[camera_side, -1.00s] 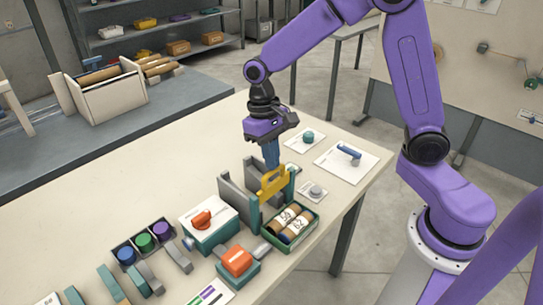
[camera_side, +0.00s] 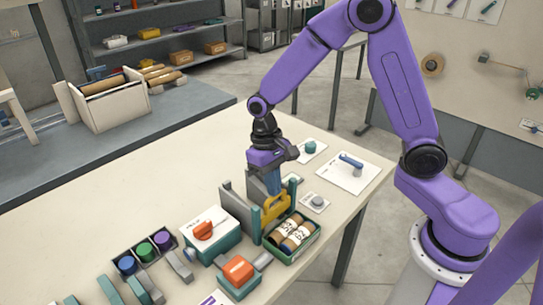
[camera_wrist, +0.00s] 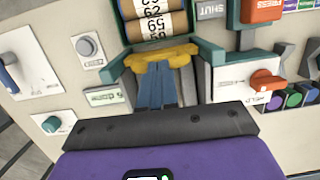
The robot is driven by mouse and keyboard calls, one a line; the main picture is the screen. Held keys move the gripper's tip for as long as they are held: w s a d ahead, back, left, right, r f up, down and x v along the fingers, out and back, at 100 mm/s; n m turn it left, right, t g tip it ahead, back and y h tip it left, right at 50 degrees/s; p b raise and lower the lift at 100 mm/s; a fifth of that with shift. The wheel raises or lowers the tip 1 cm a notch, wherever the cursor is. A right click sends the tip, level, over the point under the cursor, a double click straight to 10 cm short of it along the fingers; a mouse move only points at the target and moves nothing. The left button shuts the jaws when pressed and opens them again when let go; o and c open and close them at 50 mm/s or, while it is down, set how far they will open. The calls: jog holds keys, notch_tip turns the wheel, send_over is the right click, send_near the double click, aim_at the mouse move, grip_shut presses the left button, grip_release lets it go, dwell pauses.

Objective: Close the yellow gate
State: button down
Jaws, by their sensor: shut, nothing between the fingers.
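The yellow gate (camera_side: 277,208) sits low between the upright side walls of a grey and teal frame (camera_side: 238,204). It also shows in the wrist view (camera_wrist: 180,56), spanning the gap between the frame's two sides. My gripper (camera_side: 274,190) is shut and empty, pointing down over the gate. Its blue fingers (camera_wrist: 156,92) reach the gate's edge in the wrist view and appear to touch it. They hide part of the gate.
A green tray (camera_side: 310,246) with labelled brown rolls (camera_wrist: 155,22) stands in front of the gate. A box with an orange-red knob (camera_side: 207,228) and a red press button (camera_side: 238,269) are to the left. A blue lever (camera_side: 351,160) stands on a white plate at right.

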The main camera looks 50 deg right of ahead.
notch_tip(320, 180, up, 14)
jog(key=w+f, duration=0.1)
jog(key=w, duration=0.2)
jog(key=s+d+f+n+t, duration=0.1)
jog(key=s+n, duration=0.5)
jog(key=s, duration=0.6)
jog(key=s+d+f+n+t, duration=0.1)
jog(key=s+d+n, duration=0.3)
jog(key=s, duration=0.9)
jog(key=f+n, duration=0.1)
jog(key=n, duration=0.1)
jog(key=shift+f+n, duration=0.3)
jog(key=shift+f, duration=0.1)
